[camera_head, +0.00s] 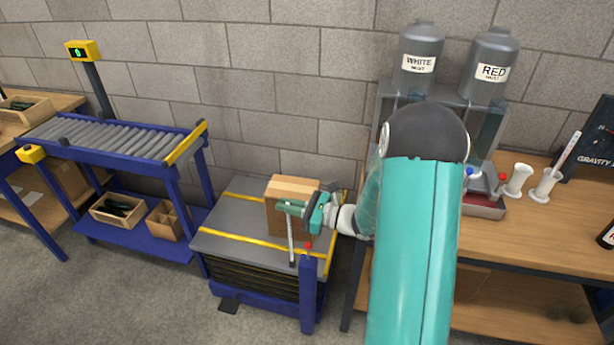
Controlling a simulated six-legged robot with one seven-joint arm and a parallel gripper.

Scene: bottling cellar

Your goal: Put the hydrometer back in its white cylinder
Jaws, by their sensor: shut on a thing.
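My gripper (289,208) is shut on a slim pale rod, which looks like the hydrometer (291,243). It hangs roughly upright below the fingers, in front of a cardboard box on the lift table. I cannot tell whether its lower end touches the table top. Two white cylinders stand on the wooden bench at the right. The left white cylinder (518,180) shows nothing standing up out of it. The right white cylinder (544,186) holds a tilted white stick with a red mark (568,150). My gripper is far to the left of both.
The cardboard box (283,216) sits on the grey lift table (226,238), right behind my gripper. A blue post with a red button (308,285) stands at its front. The wine dispenser (435,90) and a small red-based device (483,205) are on the wooden bench (560,245).

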